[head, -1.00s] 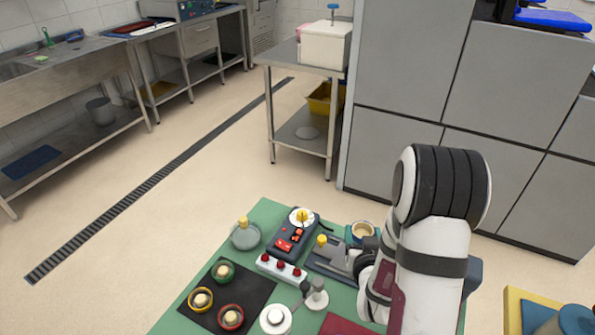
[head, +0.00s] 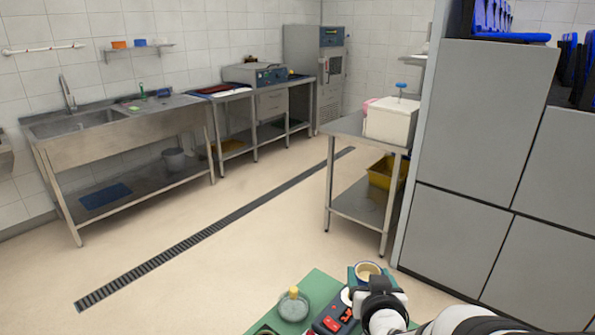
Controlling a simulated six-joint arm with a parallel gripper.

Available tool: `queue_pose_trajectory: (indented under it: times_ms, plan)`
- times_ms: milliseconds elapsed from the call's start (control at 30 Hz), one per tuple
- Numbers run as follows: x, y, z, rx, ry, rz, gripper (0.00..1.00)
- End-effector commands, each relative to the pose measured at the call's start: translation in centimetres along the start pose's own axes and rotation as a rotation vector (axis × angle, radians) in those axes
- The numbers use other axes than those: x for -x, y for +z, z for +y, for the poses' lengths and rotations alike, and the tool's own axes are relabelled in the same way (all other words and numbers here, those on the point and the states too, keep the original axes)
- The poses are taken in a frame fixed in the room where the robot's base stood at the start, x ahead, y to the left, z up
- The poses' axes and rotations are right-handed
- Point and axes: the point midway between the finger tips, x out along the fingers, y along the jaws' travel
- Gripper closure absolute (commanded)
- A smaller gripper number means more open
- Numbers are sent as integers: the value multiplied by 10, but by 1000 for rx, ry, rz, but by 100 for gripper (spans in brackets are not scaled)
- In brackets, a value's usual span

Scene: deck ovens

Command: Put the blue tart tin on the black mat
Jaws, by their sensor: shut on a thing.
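The blue tart tin (head: 357,279), with a pale filling, shows near the bottom right of the head view. My gripper (head: 378,285) is shut on it, and its black and white parts cover the tin's near side. The tin appears raised above the green table (head: 318,283). The black mat lies at or below the bottom edge of the view, at most a dark sliver showing, so its surface cannot be seen.
Grey cabinets (head: 487,130) rise to the right. A steel trolley (head: 345,128) stands behind over open floor.

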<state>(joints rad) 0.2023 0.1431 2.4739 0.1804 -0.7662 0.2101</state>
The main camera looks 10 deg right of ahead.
Motion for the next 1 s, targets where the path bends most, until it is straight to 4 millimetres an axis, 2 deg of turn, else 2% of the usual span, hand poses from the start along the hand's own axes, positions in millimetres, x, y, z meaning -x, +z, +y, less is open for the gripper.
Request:
queue_pose_trajectory:
  times_ms: [33,100,200,300,433,700,1000]
  plan:
    - [-11,22,23,-18,45,-13,84]
    - [-21,48,54,-42,103,-13,84]
    - [-26,84,90,-71,170,-13,84]
    - [-26,109,112,-86,210,-12,84]
    - [-24,121,122,-94,229,-8,84]
    - [-25,123,122,-93,228,-7,84]
    - [-49,182,122,-93,227,-10,84]
